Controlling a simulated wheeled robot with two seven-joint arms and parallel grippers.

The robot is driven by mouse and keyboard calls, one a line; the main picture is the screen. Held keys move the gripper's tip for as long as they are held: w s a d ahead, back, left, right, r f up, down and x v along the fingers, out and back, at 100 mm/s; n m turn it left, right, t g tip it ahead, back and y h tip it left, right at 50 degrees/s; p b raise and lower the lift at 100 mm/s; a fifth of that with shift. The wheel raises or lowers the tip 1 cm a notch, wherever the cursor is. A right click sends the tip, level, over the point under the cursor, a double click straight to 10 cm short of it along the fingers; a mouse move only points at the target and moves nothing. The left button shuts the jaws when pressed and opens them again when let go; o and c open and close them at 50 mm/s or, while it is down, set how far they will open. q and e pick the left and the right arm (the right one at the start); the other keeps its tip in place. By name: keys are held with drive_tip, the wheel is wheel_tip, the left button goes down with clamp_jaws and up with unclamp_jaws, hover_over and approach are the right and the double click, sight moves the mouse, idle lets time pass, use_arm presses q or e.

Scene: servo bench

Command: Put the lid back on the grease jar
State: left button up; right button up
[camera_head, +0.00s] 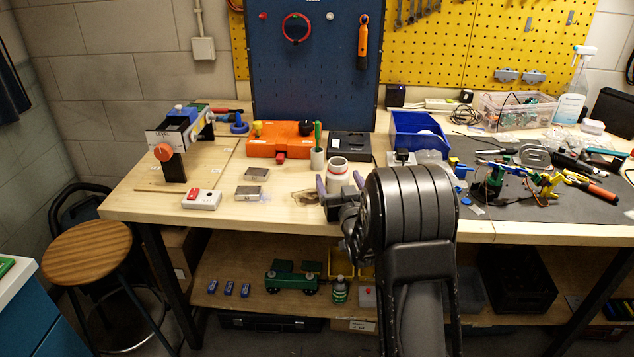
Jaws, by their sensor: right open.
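A pale cylindrical jar (337,172), which looks like the grease jar, stands upright near the bench's front edge. Its top looks open. My right gripper (340,184) is at the jar, with one purplish finger showing on each side of it in the picture. The gripper is open; I cannot tell whether the fingers touch the jar. The gripper's body and my dark right arm cover the jar's lower part and the bench to its right. I cannot make out the lid. My left gripper is not in view.
A green-handled tool stands in a small cup (317,158) behind the jar. An orange box (280,140), a black box (350,146) and a blue bin (418,132) stand further back. Metal blocks (250,190) and a red-button box (201,199) lie left. Tools clutter the dark mat (600,225).

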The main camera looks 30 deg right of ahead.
sight(339, 176)
drive_tip(key=c, duration=1.7)
drive_tip(key=shift+r, duration=0.2)
drive_tip(key=shift+c, duration=0.2)
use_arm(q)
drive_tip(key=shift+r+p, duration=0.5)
use_arm(e)
wheel_tip(339, 176, up, 18)
drive_tip(key=shift+f, duration=0.15)
drive_tip(key=o, duration=1.1)
drive_tip(key=shift+c, duration=0.2)
clamp_jaws()
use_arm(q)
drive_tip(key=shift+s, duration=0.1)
use_arm(e)
drive_tip(key=shift+f, duration=0.1)
